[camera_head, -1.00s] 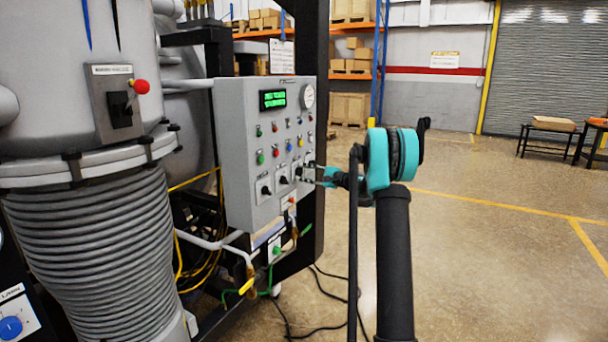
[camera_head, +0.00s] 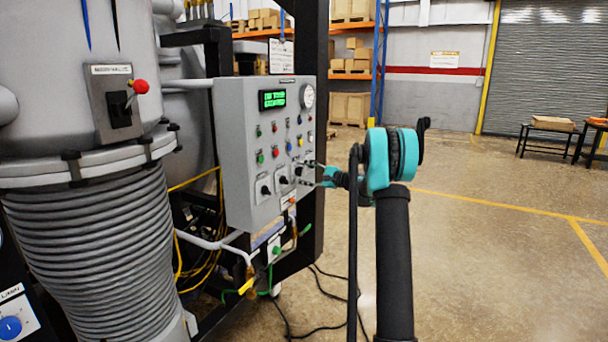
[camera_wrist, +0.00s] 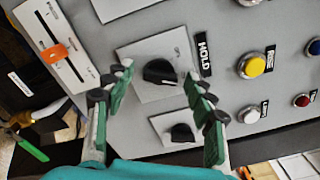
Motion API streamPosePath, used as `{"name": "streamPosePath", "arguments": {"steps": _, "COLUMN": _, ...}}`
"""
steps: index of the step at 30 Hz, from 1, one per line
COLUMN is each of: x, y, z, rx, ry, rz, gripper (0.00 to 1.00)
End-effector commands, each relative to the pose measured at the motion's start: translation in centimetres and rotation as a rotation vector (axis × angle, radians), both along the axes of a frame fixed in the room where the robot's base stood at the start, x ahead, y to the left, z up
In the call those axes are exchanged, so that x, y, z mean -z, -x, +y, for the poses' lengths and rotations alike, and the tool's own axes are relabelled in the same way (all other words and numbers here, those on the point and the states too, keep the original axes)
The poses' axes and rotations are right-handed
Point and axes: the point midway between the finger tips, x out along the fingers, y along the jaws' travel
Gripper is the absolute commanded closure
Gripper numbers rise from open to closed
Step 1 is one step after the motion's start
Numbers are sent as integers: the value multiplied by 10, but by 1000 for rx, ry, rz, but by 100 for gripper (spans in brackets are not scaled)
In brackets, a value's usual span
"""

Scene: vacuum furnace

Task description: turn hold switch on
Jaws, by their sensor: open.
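The hold switch (camera_wrist: 160,73) is a black rotary knob on a light square plate, with a black HOLD label (camera_wrist: 204,54) beside it in the wrist view. My gripper (camera_wrist: 155,85) is open, with one finger on each side of the knob in that view. I cannot tell whether either fingertip touches the knob. In the head view my gripper (camera_head: 317,175) reaches the lower right part of the grey control panel (camera_head: 236,130). The hold switch is hard to make out there, behind the fingers.
A second black knob (camera_wrist: 181,133) sits close to the hold switch. A yellow button (camera_wrist: 256,65), a white button (camera_wrist: 249,114) and a red button (camera_wrist: 302,100) are nearby. A slider (camera_wrist: 53,52) is at upper left. Open floor (camera_head: 470,240) lies right of the panel.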

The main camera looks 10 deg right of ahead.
Motion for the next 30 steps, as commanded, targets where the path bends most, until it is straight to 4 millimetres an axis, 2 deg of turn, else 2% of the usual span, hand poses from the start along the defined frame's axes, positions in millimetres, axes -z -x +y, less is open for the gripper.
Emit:
{"name": "streamPosePath", "arguments": {"steps": 7, "x": 0, "y": 9, "z": -13, "rx": 1, "ry": 0, "rz": 0, "gripper": 45}}
{"name": "streamPosePath", "arguments": {"steps": 21, "x": 0, "y": 60, "z": -84, "rx": 2, "ry": 0, "rz": 0, "gripper": 45}}
{"name": "streamPosePath", "arguments": {"steps": 30, "x": 0, "y": 71, "z": -97, "rx": 0, "ry": 0, "rz": 0, "gripper": 45}}
